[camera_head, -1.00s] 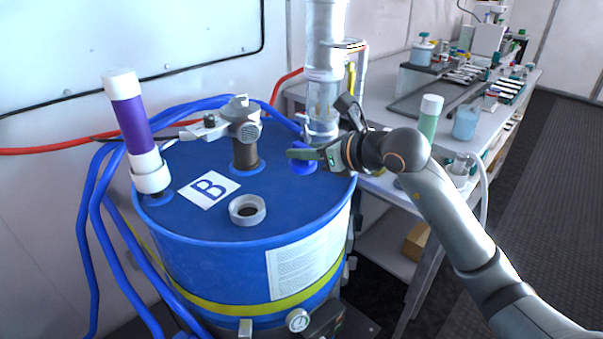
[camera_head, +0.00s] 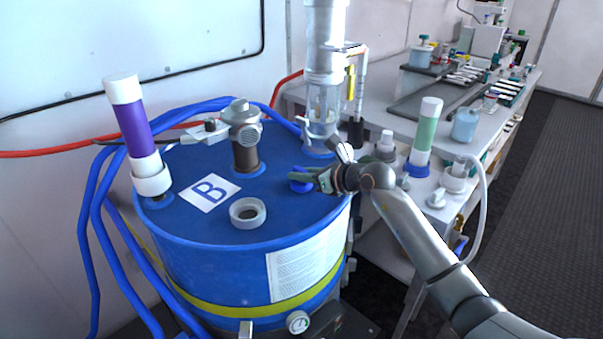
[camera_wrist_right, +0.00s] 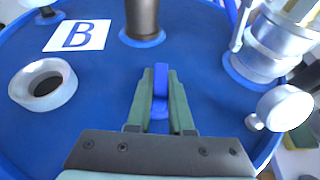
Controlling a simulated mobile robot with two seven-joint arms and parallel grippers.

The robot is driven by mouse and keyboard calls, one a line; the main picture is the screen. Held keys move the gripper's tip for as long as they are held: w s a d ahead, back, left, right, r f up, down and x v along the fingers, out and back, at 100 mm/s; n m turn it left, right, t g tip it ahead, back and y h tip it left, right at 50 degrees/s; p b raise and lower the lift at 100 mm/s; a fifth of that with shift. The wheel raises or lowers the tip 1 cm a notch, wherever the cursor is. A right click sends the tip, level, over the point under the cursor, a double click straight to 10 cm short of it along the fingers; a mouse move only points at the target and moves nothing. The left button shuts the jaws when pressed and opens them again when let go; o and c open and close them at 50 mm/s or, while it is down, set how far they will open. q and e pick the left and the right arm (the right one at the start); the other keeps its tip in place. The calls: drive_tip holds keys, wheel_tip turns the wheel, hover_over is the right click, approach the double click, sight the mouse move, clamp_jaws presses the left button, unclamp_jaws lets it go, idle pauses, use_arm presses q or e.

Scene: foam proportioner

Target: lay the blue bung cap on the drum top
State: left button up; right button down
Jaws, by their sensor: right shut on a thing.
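The blue bung cap (camera_head: 301,187) is between the fingertips of my right gripper (camera_head: 302,180), at the right side of the drum top (camera_head: 265,205). In the right wrist view my right gripper (camera_wrist_right: 160,98) is shut on the cap's upright blue tab (camera_wrist_right: 160,78), with a round blue part (camera_wrist_right: 160,109) below it. The cap is at or just above the drum top; I cannot tell whether it touches. The drum top is blue with a white label marked B (camera_head: 209,191). My left gripper is not in view.
A pump fitting (camera_head: 245,135) stands mid-drum and a white ring opening (camera_head: 247,212) lies in front of it. A purple tube (camera_head: 134,130) stands at left. A clear cylinder (camera_head: 323,100) stands behind the gripper. A bench (camera_head: 385,110) with bottles is at right.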

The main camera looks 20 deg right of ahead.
drive_tip(key=shift+f, duration=0.1)
drive_tip(key=shift+f, duration=0.1)
drive_tip(key=c, duration=0.8)
unclamp_jaws()
drive_tip(key=shift+r, duration=0.2)
drive_tip(key=shift+s+d+r, duration=0.1)
drive_tip(key=shift+s, duration=0.05)
drive_tip(key=v, duration=1.1)
drive_tip(key=shift+s+d+b, duration=0.1)
drive_tip(key=shift+s+b, duration=0.2)
drive_tip(key=shift+b, duration=0.1)
